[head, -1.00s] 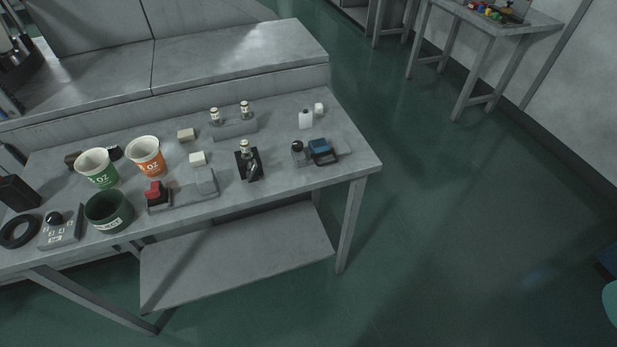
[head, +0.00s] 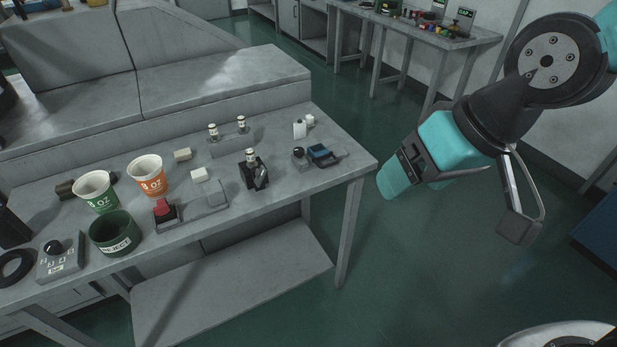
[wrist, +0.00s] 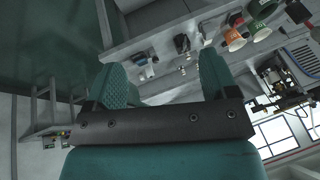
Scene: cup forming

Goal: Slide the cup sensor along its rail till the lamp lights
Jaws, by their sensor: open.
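A small blue-topped block (head: 319,152) sits on a low grey plate near the table's right end. A dark dome (head: 298,152) stands at the plate's left, unlit; these look like the cup sensor on its rail and its lamp, but I cannot be sure. A red-topped block (head: 163,209) sits on another grey base nearer the front edge. My gripper (head: 408,178) hangs right of the table's right end, apart from everything. In the wrist view my gripper (wrist: 163,82) has its teal fingers spread with nothing between them.
A green cup (head: 96,193), an orange cup (head: 146,176) and a dark green bin (head: 113,235) stand at the left. A black holder with a vial (head: 253,172) stands left of the blue block. White pieces (head: 299,130) lie behind it.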

